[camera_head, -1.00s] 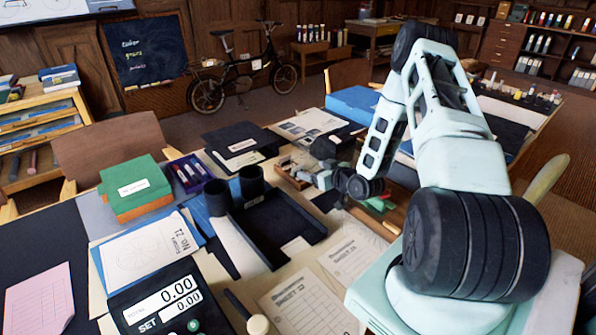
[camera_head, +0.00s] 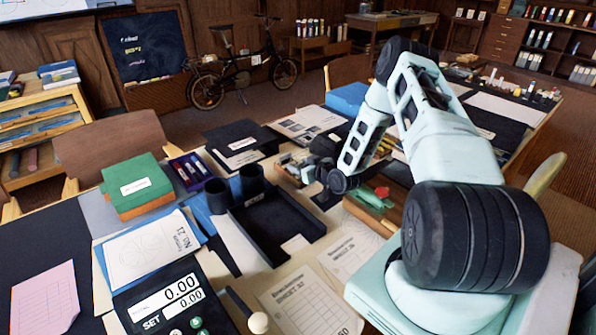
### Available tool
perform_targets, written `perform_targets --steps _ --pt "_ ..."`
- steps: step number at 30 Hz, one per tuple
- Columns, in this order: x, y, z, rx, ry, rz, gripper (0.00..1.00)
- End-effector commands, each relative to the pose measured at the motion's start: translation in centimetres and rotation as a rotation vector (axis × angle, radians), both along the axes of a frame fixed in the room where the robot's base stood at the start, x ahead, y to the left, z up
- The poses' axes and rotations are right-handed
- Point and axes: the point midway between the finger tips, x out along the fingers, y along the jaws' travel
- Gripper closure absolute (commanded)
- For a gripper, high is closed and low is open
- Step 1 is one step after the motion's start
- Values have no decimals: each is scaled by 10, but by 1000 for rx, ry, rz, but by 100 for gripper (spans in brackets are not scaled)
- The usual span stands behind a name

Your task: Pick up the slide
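I cannot make out a slide for certain at this size. My gripper (camera_head: 298,169) is in the middle of the table, low over a small wooden box (camera_head: 284,179). Its fingers are small and dark against the clutter, so I cannot tell whether they are open or shut, or whether anything is between them. My wrist hides part of the box and what lies behind it.
A black open tray (camera_head: 278,229) and a black cup (camera_head: 218,196) stand left of my gripper. A wooden tray (camera_head: 398,214) with a red piece (camera_head: 382,192) lies to its right. A scale (camera_head: 165,307) and green box (camera_head: 136,186) are at left.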

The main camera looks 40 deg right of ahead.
Motion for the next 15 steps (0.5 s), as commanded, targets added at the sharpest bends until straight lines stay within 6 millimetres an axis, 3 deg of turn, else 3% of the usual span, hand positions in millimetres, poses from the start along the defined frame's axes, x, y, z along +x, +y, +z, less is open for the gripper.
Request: perform_targets --steps 2,15 --pt "0 0 0 0 0 0 73" --pt "0 0 3 -1 -1 0 73"
